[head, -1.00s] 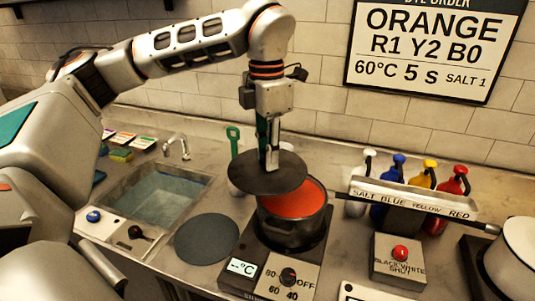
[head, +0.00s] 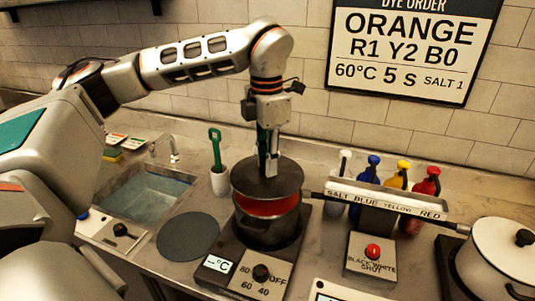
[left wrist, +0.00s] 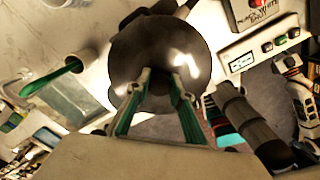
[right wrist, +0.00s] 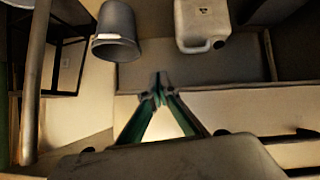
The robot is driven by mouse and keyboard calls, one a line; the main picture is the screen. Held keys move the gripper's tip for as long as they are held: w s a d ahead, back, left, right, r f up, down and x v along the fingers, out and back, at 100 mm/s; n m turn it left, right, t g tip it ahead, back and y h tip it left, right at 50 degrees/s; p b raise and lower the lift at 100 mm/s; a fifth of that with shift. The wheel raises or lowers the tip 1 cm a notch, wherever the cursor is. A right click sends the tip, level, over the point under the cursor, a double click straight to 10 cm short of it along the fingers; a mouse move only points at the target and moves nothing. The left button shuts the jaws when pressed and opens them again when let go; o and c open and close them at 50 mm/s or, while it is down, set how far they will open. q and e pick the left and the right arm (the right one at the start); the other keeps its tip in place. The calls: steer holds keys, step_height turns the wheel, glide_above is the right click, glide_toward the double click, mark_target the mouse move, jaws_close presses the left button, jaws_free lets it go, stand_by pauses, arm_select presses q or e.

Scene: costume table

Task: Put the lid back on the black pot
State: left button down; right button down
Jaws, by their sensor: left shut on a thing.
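The dark round lid (head: 245,182) hangs level above the black pot (head: 265,236). A gap between them shows orange-red liquid (head: 268,208) in the pot. My left gripper (head: 268,165) points down at the lid's centre and is shut on its knob, which the fingers mostly hide. In the left wrist view the lid (left wrist: 160,45) fills the space beyond my left gripper (left wrist: 162,82) and hides the pot. My right gripper (right wrist: 158,92) shows only in the right wrist view, with its fingertips together and nothing between them.
The pot stands on a hotplate (head: 222,248) with a dial. A dark round mat (head: 188,237) lies left of it. A white cup (head: 219,181) with a green tool stands behind. A bottle rack (head: 385,199) is at right, and a white pot (head: 498,252) farther right.

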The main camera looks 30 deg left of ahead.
arm_select(q)
steer(key=shift+f, duration=1.25)
steer(key=shift+f+b, duration=0.45)
steer(key=shift+f, duration=0.35)
arm_select(e)
steer(key=shift+w+a+r, duration=0.35)
steer(key=shift+w, duration=0.1)
steer(key=shift+s+f, duration=0.1)
steer(key=shift+f, duration=0.1)
arm_select(q)
steer(key=shift+p, duration=0.5)
arm_select(e)
steer(key=shift+r, duration=0.55)
arm_select(q)
steer(key=shift+f, duration=0.2)
